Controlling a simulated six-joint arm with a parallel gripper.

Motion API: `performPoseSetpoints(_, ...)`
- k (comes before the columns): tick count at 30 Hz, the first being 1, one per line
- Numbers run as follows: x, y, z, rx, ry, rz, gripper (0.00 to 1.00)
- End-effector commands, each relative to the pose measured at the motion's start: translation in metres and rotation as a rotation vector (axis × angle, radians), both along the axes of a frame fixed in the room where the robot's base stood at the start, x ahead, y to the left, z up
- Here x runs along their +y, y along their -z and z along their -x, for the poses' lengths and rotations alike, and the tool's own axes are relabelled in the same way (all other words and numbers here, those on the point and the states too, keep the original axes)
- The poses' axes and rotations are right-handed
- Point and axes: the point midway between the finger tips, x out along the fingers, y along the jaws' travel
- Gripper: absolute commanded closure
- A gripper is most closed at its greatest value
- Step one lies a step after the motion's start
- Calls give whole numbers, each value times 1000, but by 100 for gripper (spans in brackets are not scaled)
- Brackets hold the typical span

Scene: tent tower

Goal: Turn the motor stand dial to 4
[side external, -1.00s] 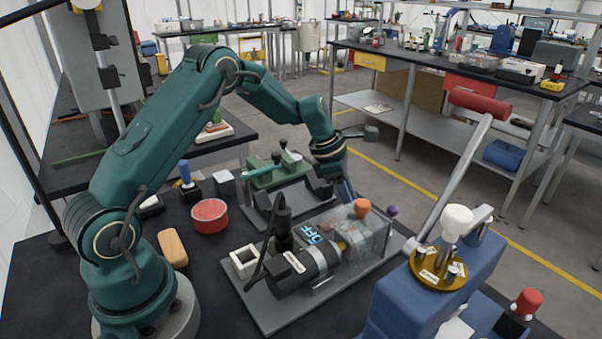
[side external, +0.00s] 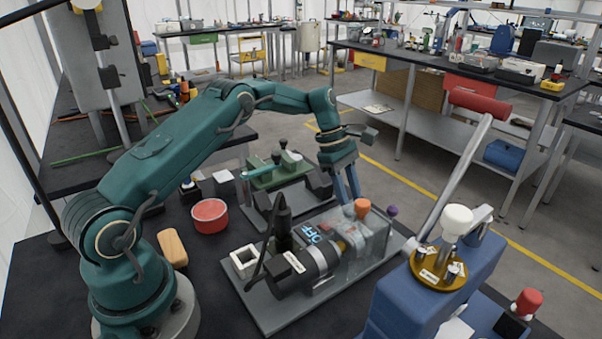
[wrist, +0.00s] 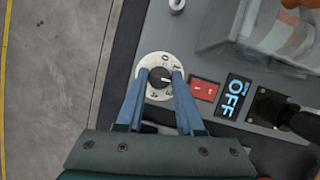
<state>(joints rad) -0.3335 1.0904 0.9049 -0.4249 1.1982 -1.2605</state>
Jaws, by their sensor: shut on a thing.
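The dial (wrist: 152,61) is a round white face with printed numbers and a black knob (wrist: 158,77) at its middle, in the wrist view. My gripper (wrist: 160,73) has its two blue fingers on either side of the knob and is shut on it. A pale mark on the knob seems to point right; the exact reading is unclear. In the side view my gripper (side external: 354,198) points down behind the clear guard of the motor stand (side external: 262,318), and the dial is hidden there. The display (wrist: 234,98) reads OFF.
A red switch (wrist: 203,89) sits just right of the dial, and a black lever (wrist: 300,122) lies farther right. An orange knob (side external: 362,207) and a purple knob (side external: 392,211) stand close to my gripper. A green fixture (side external: 272,172) stands behind the motor stand.

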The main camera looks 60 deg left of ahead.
Motion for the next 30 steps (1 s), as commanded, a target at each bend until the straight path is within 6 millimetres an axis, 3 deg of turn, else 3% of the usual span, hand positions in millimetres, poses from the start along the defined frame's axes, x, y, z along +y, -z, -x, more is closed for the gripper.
performPoseSetpoints(15,1,0,-5,-12,169,0,100)
performPoseSetpoints(30,0,-1,-3,-13,217,-3,100)
